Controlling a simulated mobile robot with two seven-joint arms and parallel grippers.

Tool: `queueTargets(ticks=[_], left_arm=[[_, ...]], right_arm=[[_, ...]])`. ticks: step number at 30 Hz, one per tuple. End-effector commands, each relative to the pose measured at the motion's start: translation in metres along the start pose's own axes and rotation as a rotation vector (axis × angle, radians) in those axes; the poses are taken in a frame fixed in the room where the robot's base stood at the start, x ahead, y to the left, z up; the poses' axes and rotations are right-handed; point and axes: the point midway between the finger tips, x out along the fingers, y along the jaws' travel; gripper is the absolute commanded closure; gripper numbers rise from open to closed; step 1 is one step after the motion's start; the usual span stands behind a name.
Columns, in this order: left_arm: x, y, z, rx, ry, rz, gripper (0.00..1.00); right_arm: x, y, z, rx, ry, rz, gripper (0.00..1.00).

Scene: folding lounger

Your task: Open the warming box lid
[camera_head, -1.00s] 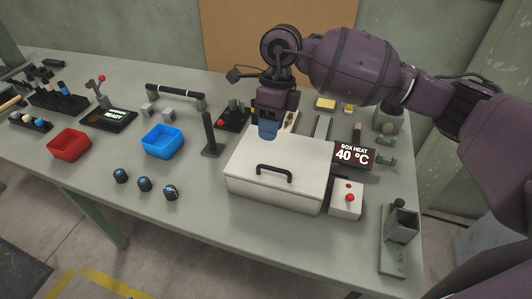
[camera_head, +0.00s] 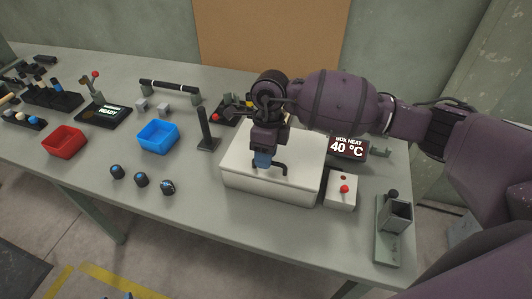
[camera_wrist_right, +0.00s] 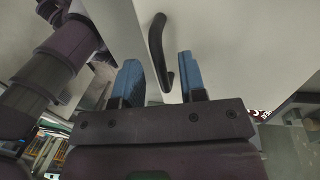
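The warming box (camera_head: 270,188) is a white box with its lid (camera_head: 300,150) shut. A black handle (camera_head: 285,168) stands on the lid near its front edge. My right gripper (camera_head: 262,160) is over the lid at the handle and partly hides it. In the right wrist view its two blue fingers (camera_wrist_right: 161,83) are apart, and the handle (camera_wrist_right: 157,40) reaches into the gap between them. I cannot tell whether they touch it. A small blue tip at the bottom edge of the head view may be my left gripper (camera_head: 122,296); its fingers cannot be made out.
A display (camera_head: 347,147) reading 40 °C stands behind the box at the right. A button box (camera_head: 341,189) sits beside it. A black post (camera_head: 206,130) stands to its left. Red (camera_head: 64,142) and blue (camera_head: 158,137) bins and several dark knobs (camera_head: 141,180) are further left.

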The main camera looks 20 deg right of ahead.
Motion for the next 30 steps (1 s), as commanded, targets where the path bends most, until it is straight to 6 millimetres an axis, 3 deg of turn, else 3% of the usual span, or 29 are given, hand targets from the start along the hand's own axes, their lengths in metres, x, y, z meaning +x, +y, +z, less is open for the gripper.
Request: queueTargets(ticks=[9, 16, 17, 30], left_arm=[[0.0023, 0.0002, -0.0041, 0.002, 0.008, 0.001, 0.52], [0.0025, 0.0002, -0.0044, 0.002, 0.009, 0.001, 0.52], [0.0025, 0.0002, -0.0044, 0.002, 0.009, 0.001, 0.52], [-0.0004, -0.0005, -0.0003, 0.002, 0.0, 0.0, 0.52]], right_arm=[[0.002, 0.0, -0.0001, 0.0, 0.0, 0.0, 0.63], [0.0018, 0.0, -0.0001, 0.0, 0.0, 0.0, 0.99], [0.0018, 0.0, -0.0001, 0.0, 0.0, 0.0, 1.0], [-0.0014, 0.0013, 0.0014, 0.001, -0.001, 0.015, 1.0]])
